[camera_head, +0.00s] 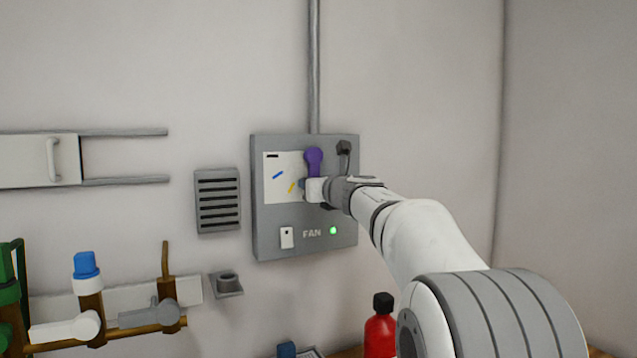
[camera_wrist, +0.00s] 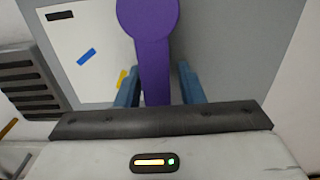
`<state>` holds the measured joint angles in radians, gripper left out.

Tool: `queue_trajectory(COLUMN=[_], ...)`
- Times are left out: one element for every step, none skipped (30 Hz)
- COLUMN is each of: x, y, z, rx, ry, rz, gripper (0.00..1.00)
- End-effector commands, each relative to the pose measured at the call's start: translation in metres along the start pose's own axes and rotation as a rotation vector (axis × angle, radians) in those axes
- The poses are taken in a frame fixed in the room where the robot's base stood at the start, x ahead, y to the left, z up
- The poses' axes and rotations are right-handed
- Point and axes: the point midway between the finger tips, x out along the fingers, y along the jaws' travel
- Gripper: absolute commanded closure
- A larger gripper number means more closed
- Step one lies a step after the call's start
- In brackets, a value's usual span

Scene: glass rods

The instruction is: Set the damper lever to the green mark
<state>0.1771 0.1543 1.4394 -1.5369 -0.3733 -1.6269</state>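The damper lever (camera_head: 313,158) is purple with a round end and sits on the grey fan panel (camera_head: 262,222), pointing up. In the wrist view the lever (camera_wrist: 153,50) runs down between the two blue fingers of my gripper (camera_wrist: 158,85). The fingers stand apart around it, with a visible gap on the right side; the left finger is close to it, and contact is unclear. A white plate (camera_head: 270,192) beside the lever carries black, blue (camera_head: 278,175) and yellow (camera_head: 291,187) marks. I see no green mark; my gripper (camera_head: 304,189) covers part of the panel.
The panel also has a white switch (camera_head: 287,238), a lit green lamp (camera_head: 333,230) and a dark knob or plug (camera_head: 344,148). A vent (camera_head: 218,200) is left of it. Pipes with valves (camera_head: 88,285) stand lower left. A red bottle (camera_head: 380,330) stands below my arm.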

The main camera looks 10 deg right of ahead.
Motion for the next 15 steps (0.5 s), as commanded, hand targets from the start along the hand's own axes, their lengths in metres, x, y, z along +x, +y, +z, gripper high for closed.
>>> queue_trajectory(x=[-0.001,-0.001,-0.001,-0.001,-0.001,-0.001,-0.001,-0.001,-0.001,-0.002,-0.003,-0.005,-0.008,-0.011,-0.017], y=[0.0,0.001,0.001,0.001,0.001,0.001,0.001,0.001,0.001,0.001,0.001,0.001,0.001,0.001,0.001], z=[0.002,0.002,0.003,0.003,0.004,0.004,0.004,0.004,0.005,0.005,0.005,0.005,0.006,0.005,0.005], rx=[0.0,0.0,0.0,0.0,0.001,0.001,0.001,0.001,0.001,0.001,0.001,0.001,0.0,0.0,0.001], ry=[-0.002,-0.003,-0.004,-0.005,-0.005,-0.006,-0.006,-0.006,-0.007,-0.007,-0.007,-0.008,-0.009,-0.009,-0.008], rz=[0.0,0.001,0.001,0.001,0.001,0.001,0.001,0.001,0.001,0.001,0.001,0.001,0.001,0.001,0.0], gripper=[0.61,0.58,0.55,0.55,0.55,0.55,0.55,0.55,0.55,0.55,0.55,0.55,0.55,0.55,0.55])
